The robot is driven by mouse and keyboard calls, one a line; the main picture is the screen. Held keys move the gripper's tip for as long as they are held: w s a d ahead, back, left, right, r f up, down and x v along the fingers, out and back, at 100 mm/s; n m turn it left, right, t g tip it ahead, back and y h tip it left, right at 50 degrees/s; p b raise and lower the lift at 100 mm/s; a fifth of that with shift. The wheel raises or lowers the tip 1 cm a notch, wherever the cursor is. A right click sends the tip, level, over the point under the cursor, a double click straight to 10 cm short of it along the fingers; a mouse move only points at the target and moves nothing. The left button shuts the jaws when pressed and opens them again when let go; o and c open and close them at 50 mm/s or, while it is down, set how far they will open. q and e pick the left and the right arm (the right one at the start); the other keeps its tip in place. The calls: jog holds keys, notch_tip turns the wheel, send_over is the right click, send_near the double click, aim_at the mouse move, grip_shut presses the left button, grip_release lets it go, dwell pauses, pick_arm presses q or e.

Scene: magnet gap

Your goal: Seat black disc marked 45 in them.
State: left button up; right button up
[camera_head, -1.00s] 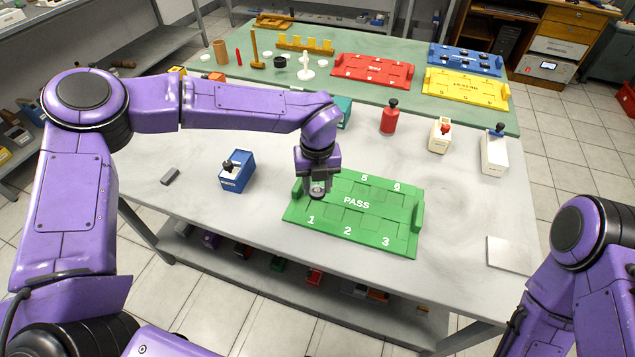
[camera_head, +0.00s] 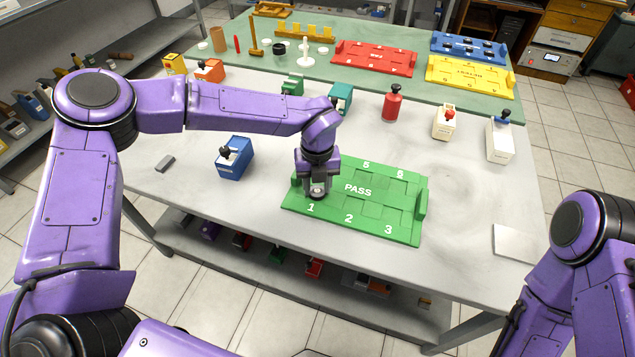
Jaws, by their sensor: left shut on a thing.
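My left gripper (camera_head: 317,190) is over the left part of the green PASS tray (camera_head: 415,226), just behind the mark 1. It is shut on a small dark round thing, mostly hidden by the fingers. No 45 can be read on it, and I cannot tell whether it touches the tray. The tray has square recesses, with 1, 2, 3 along the front and 5, 6 readable at the back; the arm hides its back left corner. A black ring-like disc (camera_head: 280,48) lies on the far green mat. My right arm shows at the right edge, its gripper out of view.
A blue box (camera_head: 234,158) and a grey block (camera_head: 165,163) stand left of the tray. A red bottle (camera_head: 392,104) and two white containers (camera_head: 446,122) (camera_head: 499,140) stand behind it. A pale plate (camera_head: 515,241) lies right. Red (camera_head: 374,57) and yellow (camera_head: 470,78) trays lie farther back.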

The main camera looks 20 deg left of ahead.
pick_arm(q)
jog(key=shift+f, duration=0.2)
dwell(0.6)
jog(key=o, duration=1.1)
jog(key=shift+c, duration=0.2)
jog(key=shift+c, duration=0.4)
jog(key=c, duration=0.4)
jog(key=shift+c, duration=0.2)
jog(key=shift+r+p, duration=1.85)
jog(key=shift+r, duration=0.5)
jog(key=shift+f, duration=0.1)
